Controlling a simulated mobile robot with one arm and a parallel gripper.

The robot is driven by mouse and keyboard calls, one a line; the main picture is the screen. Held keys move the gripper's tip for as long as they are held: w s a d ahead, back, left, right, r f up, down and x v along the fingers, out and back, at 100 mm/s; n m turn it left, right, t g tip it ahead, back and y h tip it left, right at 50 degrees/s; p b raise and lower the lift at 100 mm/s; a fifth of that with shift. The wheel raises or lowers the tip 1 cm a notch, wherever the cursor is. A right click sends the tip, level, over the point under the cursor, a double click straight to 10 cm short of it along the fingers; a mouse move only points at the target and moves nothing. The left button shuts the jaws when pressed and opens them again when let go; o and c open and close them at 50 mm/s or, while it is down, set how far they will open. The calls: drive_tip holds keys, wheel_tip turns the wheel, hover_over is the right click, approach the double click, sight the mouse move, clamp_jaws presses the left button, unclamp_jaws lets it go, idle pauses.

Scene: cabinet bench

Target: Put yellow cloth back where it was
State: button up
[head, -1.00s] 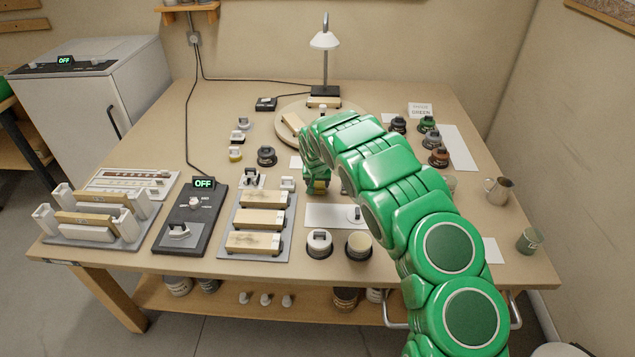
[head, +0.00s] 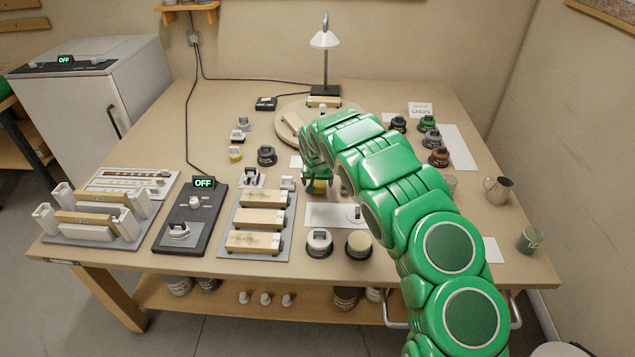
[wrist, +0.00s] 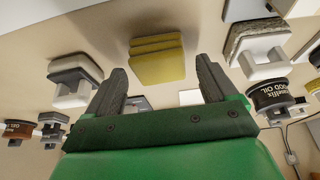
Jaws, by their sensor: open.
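The yellow cloth (wrist: 157,60) looks like a folded, layered stack in the wrist view. It lies on the bench top, ahead of and between the fingers of my gripper (wrist: 160,68). The fingers are apart, with a visible gap between them and the cloth. In the head view my gripper (head: 318,183) points down at the middle of the bench, behind a white sheet (head: 325,213). Only a small yellow part of the cloth (head: 320,187) shows there under the gripper; the arm and fingers hide the rest.
A grey board with wooden blocks (head: 262,220) stands left of the gripper. A handled pot (head: 319,242) and a cream-topped pot (head: 358,245) stand in front. A round board (head: 290,112) and lamp (head: 325,42) are behind. Dark jars (head: 438,157) stand to the right.

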drive_tip(key=v, duration=1.1)
drive_tip(key=shift+s+r, duration=0.2)
drive_tip(key=shift+r, duration=0.1)
